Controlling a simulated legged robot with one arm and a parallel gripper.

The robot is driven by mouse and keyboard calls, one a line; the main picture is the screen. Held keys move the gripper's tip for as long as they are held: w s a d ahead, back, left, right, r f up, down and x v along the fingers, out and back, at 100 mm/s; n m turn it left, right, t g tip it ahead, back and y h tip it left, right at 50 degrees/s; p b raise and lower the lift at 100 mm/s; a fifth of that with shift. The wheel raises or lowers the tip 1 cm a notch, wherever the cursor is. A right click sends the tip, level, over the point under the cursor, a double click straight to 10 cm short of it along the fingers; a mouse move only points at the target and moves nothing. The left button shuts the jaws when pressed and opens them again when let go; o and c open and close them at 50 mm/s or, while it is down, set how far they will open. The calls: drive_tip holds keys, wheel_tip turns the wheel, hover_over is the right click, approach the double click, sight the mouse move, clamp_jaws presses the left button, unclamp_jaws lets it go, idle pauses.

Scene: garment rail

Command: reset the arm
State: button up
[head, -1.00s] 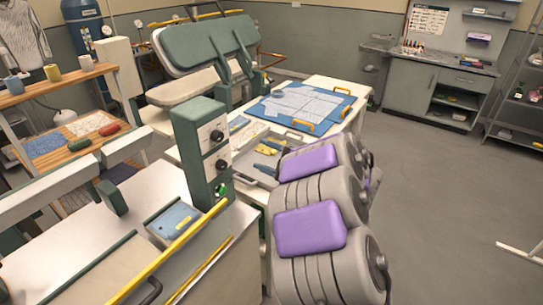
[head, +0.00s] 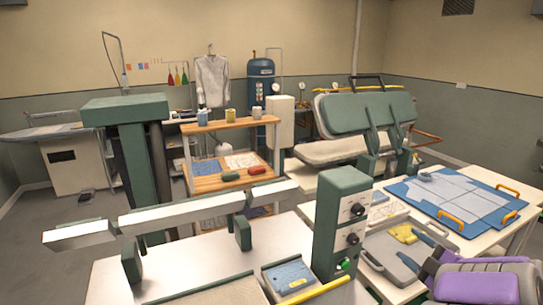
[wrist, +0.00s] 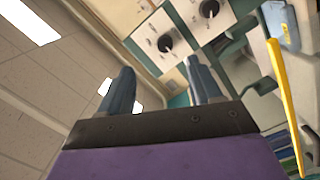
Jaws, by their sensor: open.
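My gripper (wrist: 158,66) shows in the wrist view, with its two grey fingers spread apart and nothing between them. Beyond the fingers is a control panel with dark knobs (wrist: 165,43), tilted in the picture. A yellow bar (wrist: 285,95) runs along the right side of that view. In the head view part of my purple and grey arm (head: 490,280) shows at the bottom right corner.
A green control box (head: 338,225) stands on the near bench, with a long pale beam (head: 180,215) to its left. Behind are a wooden shelf (head: 225,183), a hanging shirt (head: 212,80) and a green press (head: 365,113). A blue board (head: 455,200) lies on the right table.

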drive_tip(key=w+d+r+m+g+h, duration=0.1)
drive_tip(key=w+d+r+m+h, duration=0.15)
drive_tip(key=r+m+h, duration=0.4)
drive_tip(key=s+f+m+g+h, duration=0.3)
drive_tip(key=s+m+g+h, duration=0.1)
drive_tip(key=s+h, duration=0.1)
drive_tip(key=s+a+f+m+g+y, duration=0.1)
drive_tip(key=s+a+f+g+y, duration=0.1)
drive_tip(key=s+a, duration=0.7)
drive_tip(key=s+a+f+m+g+y, duration=0.2)
drive_tip(key=s+a+f+g, duration=0.2)
drive_tip(key=s+a+g, duration=0.3)
drive_tip(key=s+a+f+m+g+y, duration=0.2)
drive_tip(key=s+a+f+g, duration=0.2)
drive_tip(key=s+a, duration=0.9)
drive_tip(key=s, duration=0.3)
drive_tip(key=shift+g+y, duration=0.3)
drive_tip(key=shift+y, duration=0.05)
